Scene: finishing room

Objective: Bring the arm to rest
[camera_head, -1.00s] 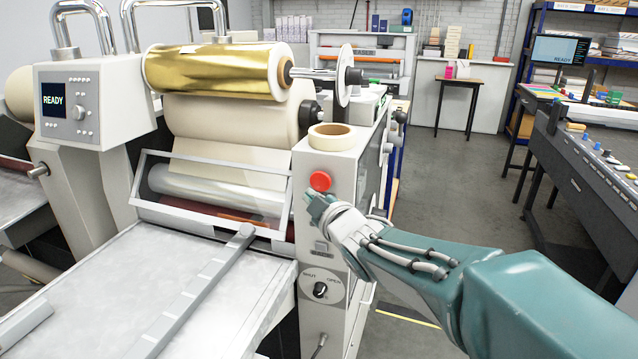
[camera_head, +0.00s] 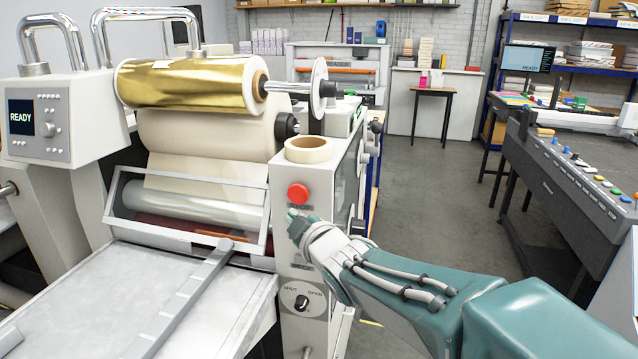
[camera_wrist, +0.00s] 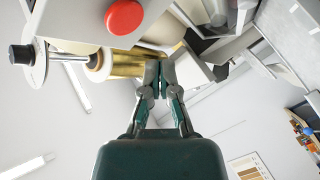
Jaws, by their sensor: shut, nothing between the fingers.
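My gripper (camera_head: 296,219) is shut and empty. In the head view its fingertips are in front of the laminating machine's end panel, just below the red stop button (camera_head: 298,193). I cannot tell whether they touch the panel. My teal arm reaches in from the lower right. In the wrist view my gripper (camera_wrist: 158,84) has its fingers together, with the red button (camera_wrist: 124,16) above and to the left of them in the picture. The gold foil roll (camera_wrist: 128,64) shows behind the fingers there.
A roll of tape (camera_head: 308,150) lies on top of the end panel. A SHUT/OPEN knob (camera_head: 301,302) is low on the panel. The machine's flat bed (camera_head: 110,300) fills the lower left. A grey console (camera_head: 570,180) stands at the right. The floor (camera_head: 425,210) between is clear.

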